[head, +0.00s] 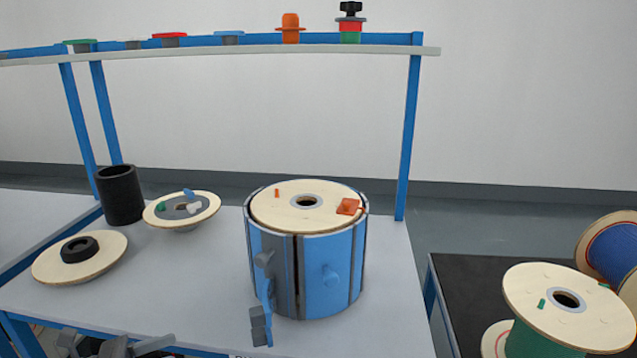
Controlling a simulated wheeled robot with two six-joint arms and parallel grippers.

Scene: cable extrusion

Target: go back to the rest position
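Dark grey parts of what looks like my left gripper (112,345) show at the bottom left edge, in front of the table. They are cut off by the frame, so I cannot tell whether the fingers are open or shut, and nothing held is visible. My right gripper is not in view. A blue and grey drum-shaped holder (330,290) stands upright on the light table (205,290), with grey latches at its front. A wooden spool disc (285,214) with a central hole sits in its top, with an orange piece (347,206) near its right edge.
On the table's left are a black cylinder (122,196), a wooden disc with a black ring (112,258) and a disc with small coloured parts (155,215). A shelf (300,49) holds several small parts. A green spool (530,340) and a blue spool (610,248) stand right.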

